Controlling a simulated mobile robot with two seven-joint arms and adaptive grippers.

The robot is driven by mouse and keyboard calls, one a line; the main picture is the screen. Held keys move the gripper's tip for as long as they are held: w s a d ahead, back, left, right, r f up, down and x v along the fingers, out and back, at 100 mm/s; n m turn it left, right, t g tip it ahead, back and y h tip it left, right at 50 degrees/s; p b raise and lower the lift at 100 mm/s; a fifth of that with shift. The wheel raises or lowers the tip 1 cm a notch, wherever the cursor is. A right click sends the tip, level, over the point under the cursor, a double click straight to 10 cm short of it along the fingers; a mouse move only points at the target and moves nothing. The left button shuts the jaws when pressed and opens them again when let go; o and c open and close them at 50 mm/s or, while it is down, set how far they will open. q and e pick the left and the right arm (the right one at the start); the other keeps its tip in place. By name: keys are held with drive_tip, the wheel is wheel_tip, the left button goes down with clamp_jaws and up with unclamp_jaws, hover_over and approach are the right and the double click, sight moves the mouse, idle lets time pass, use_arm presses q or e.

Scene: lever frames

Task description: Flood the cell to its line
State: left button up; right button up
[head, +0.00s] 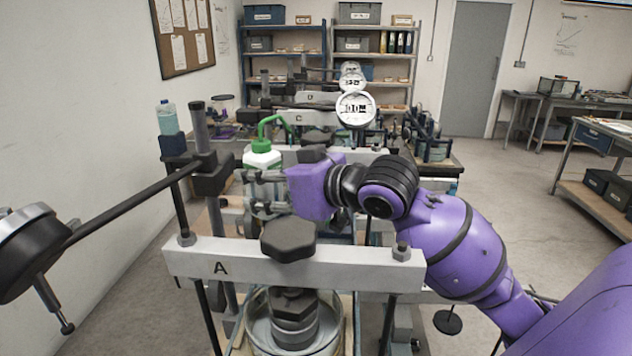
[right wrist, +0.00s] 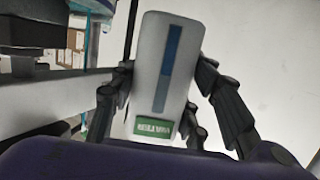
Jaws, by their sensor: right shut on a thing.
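The cell (head: 338,335) is a clear round vessel at the bottom of the head view, under the crossbeam marked A (head: 335,262). Stacked metal parts stand in its middle. Its front is cut off, and I cannot make out a line or a water level. A white wash bottle (head: 262,158) with a green cap and bent green spout is upright beyond the crossbeam. My right gripper (head: 262,190) is shut around its body. The right wrist view shows the bottle (right wrist: 150,70) between the fingers, with a blue stripe and a green label.
More frames and a round white dial (head: 356,109) stand behind. A bottle of bluish liquid (head: 166,118) sits at the left.

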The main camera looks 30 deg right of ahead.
sight(274, 156)
drive_tip(key=o, duration=0.5)
drive_tip(key=shift+c, duration=0.3)
drive_tip(key=shift+r, duration=0.2)
drive_tip(key=shift+r, duration=2.35)
